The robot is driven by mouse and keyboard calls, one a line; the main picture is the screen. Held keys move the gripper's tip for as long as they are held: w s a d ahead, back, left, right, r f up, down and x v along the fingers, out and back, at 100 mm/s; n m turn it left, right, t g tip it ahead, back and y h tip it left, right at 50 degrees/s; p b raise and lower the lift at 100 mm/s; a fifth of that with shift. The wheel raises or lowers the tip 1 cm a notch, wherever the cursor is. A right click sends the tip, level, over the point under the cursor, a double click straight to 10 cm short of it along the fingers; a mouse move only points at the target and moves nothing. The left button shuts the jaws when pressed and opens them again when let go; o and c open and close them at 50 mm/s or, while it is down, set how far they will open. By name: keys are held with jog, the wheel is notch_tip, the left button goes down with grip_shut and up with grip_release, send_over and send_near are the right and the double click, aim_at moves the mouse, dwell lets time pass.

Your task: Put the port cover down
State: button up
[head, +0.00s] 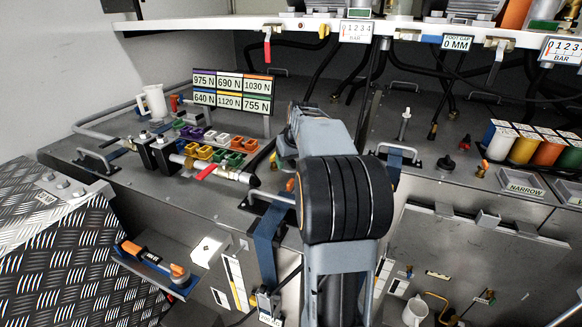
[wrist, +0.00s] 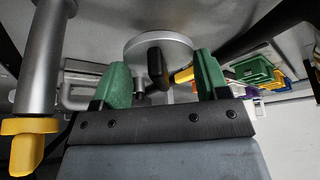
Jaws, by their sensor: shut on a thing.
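My gripper (wrist: 163,75) shows in the wrist view with two green fingers, one on each side of a round, pale metal disc that looks like the port cover (wrist: 178,44). In the head view my own arm hides the gripper and the cover.
Small coloured bins (head: 205,153) stand left of my arm, near a force sign board (head: 232,92) and a white jug (head: 152,101). A shelf (head: 235,24) with gauges overhangs the back. A grey post with a yellow end (wrist: 30,140) is close left in the wrist view.

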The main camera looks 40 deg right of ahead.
aim_at(291, 166)
jog(key=shift+w+d+f, duration=0.1)
jog(key=shift+w+f, duration=0.2)
jog(key=shift+f, duration=0.15)
notch_tip(291, 166, down, 2)
jog(key=shift+w+d+f+p, duration=0.1)
jog(key=shift+w+f+p, duration=0.05)
jog(key=shift+p, duration=0.15)
jog(key=shift+f, duration=0.45)
jog(key=shift+f, duration=0.15)
jog(key=o, duration=1)
